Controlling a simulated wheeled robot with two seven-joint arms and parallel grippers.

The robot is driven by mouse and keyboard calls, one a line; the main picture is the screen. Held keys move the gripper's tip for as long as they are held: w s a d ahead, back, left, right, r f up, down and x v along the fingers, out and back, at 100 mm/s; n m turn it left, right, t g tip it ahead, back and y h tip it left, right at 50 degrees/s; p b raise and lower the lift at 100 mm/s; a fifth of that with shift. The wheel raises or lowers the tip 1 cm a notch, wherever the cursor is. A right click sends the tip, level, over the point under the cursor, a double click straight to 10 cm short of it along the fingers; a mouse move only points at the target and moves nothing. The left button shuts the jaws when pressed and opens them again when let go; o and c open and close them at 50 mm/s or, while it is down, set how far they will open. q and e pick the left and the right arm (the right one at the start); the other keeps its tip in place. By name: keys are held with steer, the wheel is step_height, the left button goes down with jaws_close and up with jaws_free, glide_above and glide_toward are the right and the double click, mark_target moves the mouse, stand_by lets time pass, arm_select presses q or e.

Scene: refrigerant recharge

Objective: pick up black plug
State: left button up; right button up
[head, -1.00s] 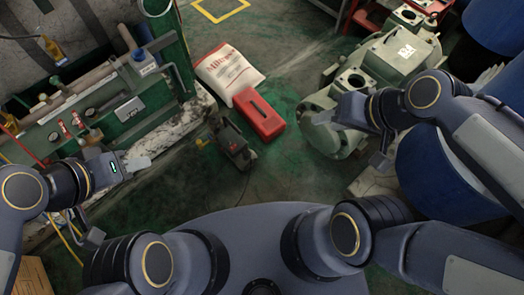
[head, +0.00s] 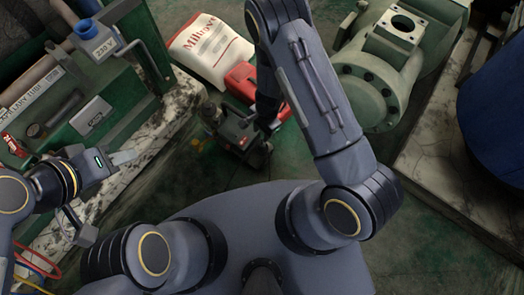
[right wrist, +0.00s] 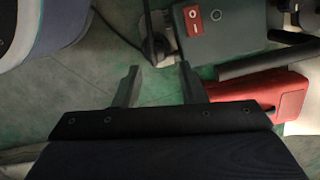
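A dark thing that looks like the black plug (right wrist: 155,46) shows in the right wrist view, with a black cable running up from it, beside a dark machine with a red switch (right wrist: 193,18). My right gripper (right wrist: 160,72) is open and empty, its two fingertips just below the plug and pointing at it. In the head view the right arm reaches over the dark machine (head: 232,135), and the plug cannot be made out there. My left gripper (head: 104,196) is open and empty at the left, near the green equipment.
A red case (head: 240,80) lies behind the dark machine, partly hidden by my right arm. A white sack (head: 208,45) lies behind it. Green equipment (head: 125,95) stands left, a large pale-green compressor (head: 385,75) and blue drum (head: 492,125) right.

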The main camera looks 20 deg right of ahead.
mark_target(262, 143)
steer(key=f, duration=0.1)
steer(key=f+b, duration=0.1)
steer(key=f, duration=0.2)
steer(key=shift+s+f, duration=0.3)
steer(key=shift+f, duration=0.1)
step_height(262, 143, down, 5)
steer(key=b, duration=0.3)
steer(key=shift+s, duration=0.1)
steer(key=shift+r, duration=0.1)
steer(key=c, duration=0.6)
